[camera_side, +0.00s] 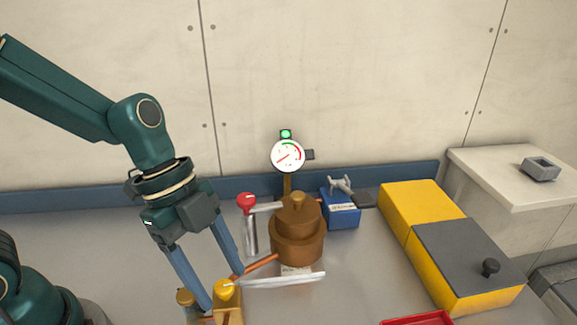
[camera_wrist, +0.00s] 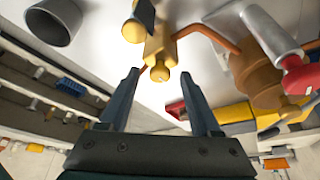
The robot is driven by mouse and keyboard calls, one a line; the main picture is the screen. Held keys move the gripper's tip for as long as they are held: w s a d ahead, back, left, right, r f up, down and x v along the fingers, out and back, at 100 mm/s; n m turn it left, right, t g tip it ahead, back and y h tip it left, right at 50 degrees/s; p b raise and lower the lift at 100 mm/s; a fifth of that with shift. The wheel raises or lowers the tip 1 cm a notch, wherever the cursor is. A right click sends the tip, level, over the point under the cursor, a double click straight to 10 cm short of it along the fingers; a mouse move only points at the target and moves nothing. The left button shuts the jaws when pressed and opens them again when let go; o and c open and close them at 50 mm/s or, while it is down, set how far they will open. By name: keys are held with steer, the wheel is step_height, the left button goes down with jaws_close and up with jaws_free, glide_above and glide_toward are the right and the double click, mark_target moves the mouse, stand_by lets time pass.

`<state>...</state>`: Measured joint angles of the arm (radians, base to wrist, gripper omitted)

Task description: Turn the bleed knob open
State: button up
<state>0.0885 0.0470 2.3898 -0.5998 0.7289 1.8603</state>
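A brass valve block (camera_side: 230,317) sits at the bottom of the side view, with a yellow knob (camera_side: 224,290) and a smaller brass knob (camera_side: 186,297) beside it. I cannot tell for sure which is the bleed knob. My gripper (camera_side: 223,289) points down with its fingers apart, around the yellow knob in the side view; contact cannot be told. In the wrist view, a small brass ball end (camera_wrist: 160,74) shows between the open fingertips (camera_wrist: 160,78), and a yellow knob (camera_wrist: 133,31) lies beyond them. The gripper holds nothing that I can see.
A brown canister (camera_side: 297,245) stands to the right, joined to the block by a copper pipe. A red-ball lever (camera_side: 246,203) and a silver lever (camera_side: 280,281) are close by. A gauge (camera_side: 288,156) with a green light (camera_side: 286,133) stands behind. Yellow boxes (camera_side: 420,205) are farther right.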

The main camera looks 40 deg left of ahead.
steer(key=shift+r, duration=0.15)
steer(key=shift+v, duration=2.45)
steer(key=shift+a, duration=0.1)
steer(key=s+a+r+n+t+y, duration=0.1)
steer(key=s+a+n+t+y, duration=0.1)
steer(key=n, duration=0.6)
steer(key=s+a+r+n+t+y, duration=0.1)
steer(key=a+n+t+y, duration=0.1)
steer(key=a+n, duration=0.3)
steer(key=n+t, duration=0.1)
steer(key=n, duration=0.3)
steer(key=shift+s+r, duration=0.2)
steer(key=shift+s, duration=0.15)
